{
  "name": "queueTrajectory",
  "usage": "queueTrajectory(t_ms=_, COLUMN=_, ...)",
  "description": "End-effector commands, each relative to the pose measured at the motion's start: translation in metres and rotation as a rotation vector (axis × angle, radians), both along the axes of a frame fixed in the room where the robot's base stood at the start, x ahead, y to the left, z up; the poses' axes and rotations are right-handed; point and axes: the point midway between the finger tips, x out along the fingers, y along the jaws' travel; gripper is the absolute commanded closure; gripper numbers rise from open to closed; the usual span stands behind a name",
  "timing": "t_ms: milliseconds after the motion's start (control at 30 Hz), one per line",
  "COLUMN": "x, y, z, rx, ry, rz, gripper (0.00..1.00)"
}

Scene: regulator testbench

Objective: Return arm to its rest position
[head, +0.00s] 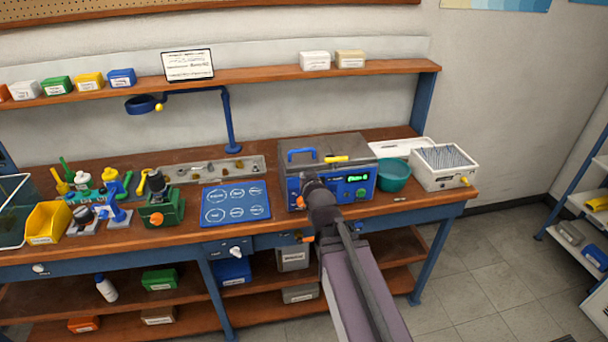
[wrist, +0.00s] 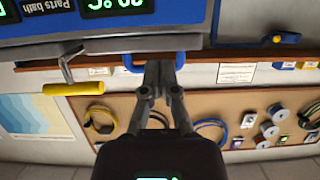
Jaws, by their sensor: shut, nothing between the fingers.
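My arm reaches from the bottom of the head view to the front of the parts bath (head: 328,149), a grey-topped box with a blue front and green digits. My gripper (wrist: 158,66) is shut and empty in the wrist view. Its fingertips overlap the bath's blue lid handle (wrist: 180,66) in that picture; I cannot tell whether they touch. The handle also shows in the head view (head: 301,152), standing on the lid. The lid looks closed. A yellow lever (wrist: 73,89) is beside the handle, and the wrist picture is upside down.
A teal bowl (head: 394,175) and a white box of grey pins (head: 445,166) stand right of the bath. A blue mat (head: 236,214) with white circles lies left of it. Green and blue fixtures and a yellow bin (head: 47,223) crowd the left bench. Open floor lies at right.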

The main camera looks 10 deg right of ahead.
Motion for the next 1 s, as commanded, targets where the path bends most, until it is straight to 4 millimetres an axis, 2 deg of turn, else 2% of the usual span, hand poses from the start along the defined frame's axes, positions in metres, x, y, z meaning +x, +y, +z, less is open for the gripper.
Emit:
queueTrajectory(t_ms=567, x=-0.002, y=0.0, z=-0.004, rx=0.0, ry=0.017, rz=0.0, gripper=1.0)
queueTrajectory(t_ms=767, x=-0.01, y=0.0, z=-0.023, rx=0.0, ry=0.126, rz=0.001, gripper=1.0)
queueTrajectory(t_ms=1000, x=-0.038, y=0.0, z=-0.064, rx=0.0, ry=0.385, rz=0.001, gripper=1.0)
